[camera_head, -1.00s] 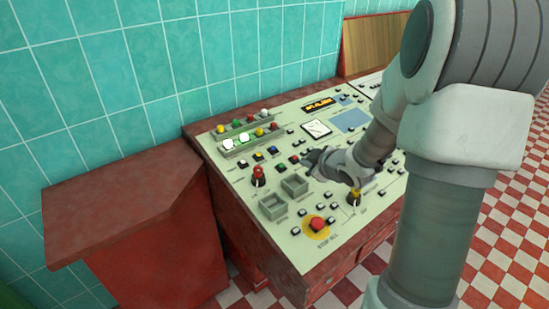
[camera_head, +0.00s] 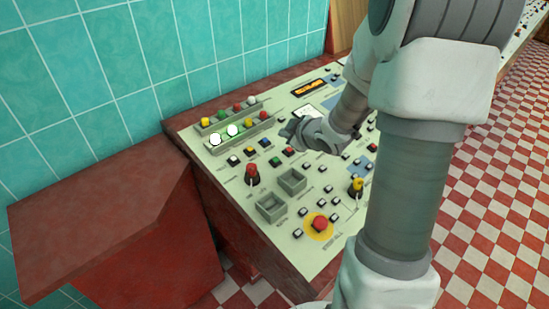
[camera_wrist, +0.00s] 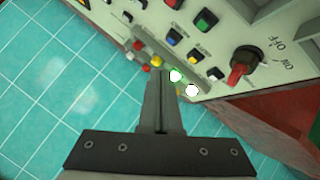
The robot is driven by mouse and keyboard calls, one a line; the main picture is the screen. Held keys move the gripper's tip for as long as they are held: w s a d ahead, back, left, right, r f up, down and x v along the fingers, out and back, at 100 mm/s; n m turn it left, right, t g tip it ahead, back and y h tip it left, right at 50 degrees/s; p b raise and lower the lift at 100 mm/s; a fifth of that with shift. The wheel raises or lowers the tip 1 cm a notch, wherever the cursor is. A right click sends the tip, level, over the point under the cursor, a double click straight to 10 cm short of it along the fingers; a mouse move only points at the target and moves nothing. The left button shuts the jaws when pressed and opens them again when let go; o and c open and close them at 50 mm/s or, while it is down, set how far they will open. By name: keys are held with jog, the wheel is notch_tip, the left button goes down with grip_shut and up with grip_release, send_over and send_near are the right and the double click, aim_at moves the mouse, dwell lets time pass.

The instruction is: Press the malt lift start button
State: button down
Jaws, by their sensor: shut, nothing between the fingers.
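The control panel (camera_head: 330,190) is pale, sloped and set with several buttons, lamps and switches. A green button (camera_head: 275,161) sits beside a red button (camera_head: 288,151); the green one also shows in the wrist view (camera_wrist: 205,20). The labels are too small to read, so I cannot tell which button is the malt lift start. My gripper (camera_head: 284,132) is shut and empty, over the panel behind these buttons. In the wrist view its fingers (camera_wrist: 162,80) point toward the lamp rows, with the green button up and right of them. Contact with the panel cannot be told.
Lamps in two rows (camera_head: 239,132) stand at the panel's back left, two lit. A red-handled switch (camera_head: 252,174), two grey trays (camera_head: 292,181) and a red stop button on yellow (camera_head: 320,223) are nearer. A tiled wall (camera_head: 150,60) is behind; a red cabinet (camera_head: 100,220) is left.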

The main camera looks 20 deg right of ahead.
aim_at(276, 161)
jog(key=shift+f, duration=0.15)
jog(key=f+b, duration=0.2)
jog(key=w+f+b, duration=0.1)
jog(key=f+b, duration=0.5)
jog(key=shift+w+a+f, duration=0.2)
jog(key=shift+w+a, duration=0.1)
jog(key=shift+a, duration=0.05)
dwell(1.9)
jog(key=shift+w+f+b, duration=0.1)
jog(key=shift+f+b, duration=0.3)
jog(key=shift+b, duration=0.1)
jog(key=shift+f+b, duration=0.35)
dwell(0.4)
jog(key=shift+r+p, duration=0.7)
jog(key=shift+r, duration=0.05)
